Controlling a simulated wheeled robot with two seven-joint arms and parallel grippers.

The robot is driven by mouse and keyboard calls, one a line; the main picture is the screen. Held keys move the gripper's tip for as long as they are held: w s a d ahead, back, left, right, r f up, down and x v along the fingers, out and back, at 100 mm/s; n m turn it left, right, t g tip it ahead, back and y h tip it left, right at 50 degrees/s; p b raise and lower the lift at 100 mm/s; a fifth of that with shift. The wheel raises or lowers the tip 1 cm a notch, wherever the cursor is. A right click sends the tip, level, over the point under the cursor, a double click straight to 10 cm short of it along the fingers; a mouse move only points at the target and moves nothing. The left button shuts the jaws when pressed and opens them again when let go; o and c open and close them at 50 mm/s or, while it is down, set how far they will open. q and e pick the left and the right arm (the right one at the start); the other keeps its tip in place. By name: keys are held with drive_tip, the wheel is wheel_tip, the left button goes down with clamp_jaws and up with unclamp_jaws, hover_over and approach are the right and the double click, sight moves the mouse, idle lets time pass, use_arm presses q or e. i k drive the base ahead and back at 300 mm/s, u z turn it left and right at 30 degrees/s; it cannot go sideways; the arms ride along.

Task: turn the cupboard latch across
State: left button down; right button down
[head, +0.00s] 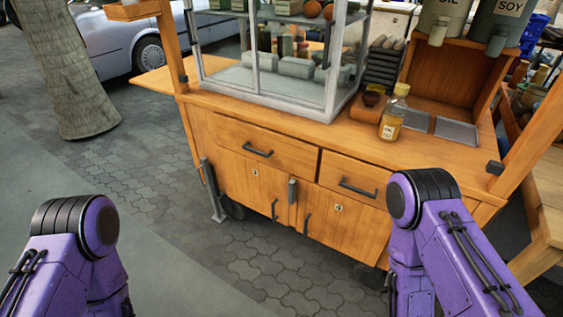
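The cupboard is the lower part of an orange wooden food cart, with two doors side by side under two drawers. The left door (250,186) and the right door (345,222) look shut. A small grey metal latch (292,190) sits upright at the top of the seam between them. Each door has a dark vertical handle low near the seam, the left one (275,209) and the right one (307,224). Both my purple arms reach in from the bottom corners, well apart from the latch. Neither gripper shows in the head view.
The drawers have dark handles, one on the left (257,152) and one on the right (357,188). A tree trunk (70,70) rises at left. The paving before the cart is clear.

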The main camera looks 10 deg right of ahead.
sight(292, 183)
drive_tip(key=z, duration=0.05)
drive_tip(key=k, duration=0.4)
drive_tip(key=u, duration=0.5)
drive_tip(key=i, duration=1)
drive_tip(key=z, duration=0.7)
drive_tip(key=i, duration=0.5)
drive_tip(key=z, duration=0.4)
